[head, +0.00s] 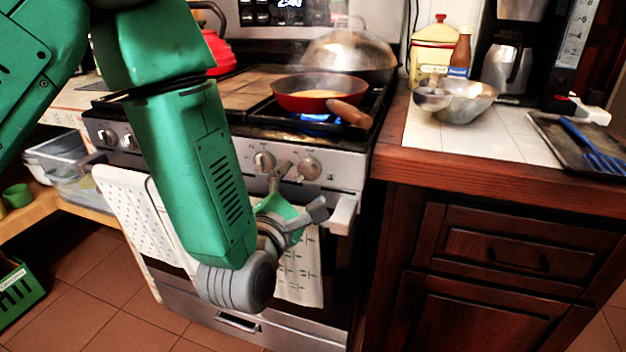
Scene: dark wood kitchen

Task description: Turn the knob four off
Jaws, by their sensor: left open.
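The stove front panel (343,176) carries several round silver knobs. The rightmost visible knob (307,168) is at the right of the panel, and another knob (264,161) is just left of it. A further knob (106,137) shows at the left end; my green arm hides part of the row. A blue flame (318,118) burns under the red pan (310,93) on the right front burner. My left gripper (300,188) is open in front of the panel, just below the two right knobs, with its fingers apart. I cannot tell whether it touches a knob. My right gripper is not in view.
The oven handle (342,214) sticks out below the knobs, with towels (300,270) hanging there. A wooden counter (480,166) stands at right, holding a metal bowl (467,101) and a tray (545,124).

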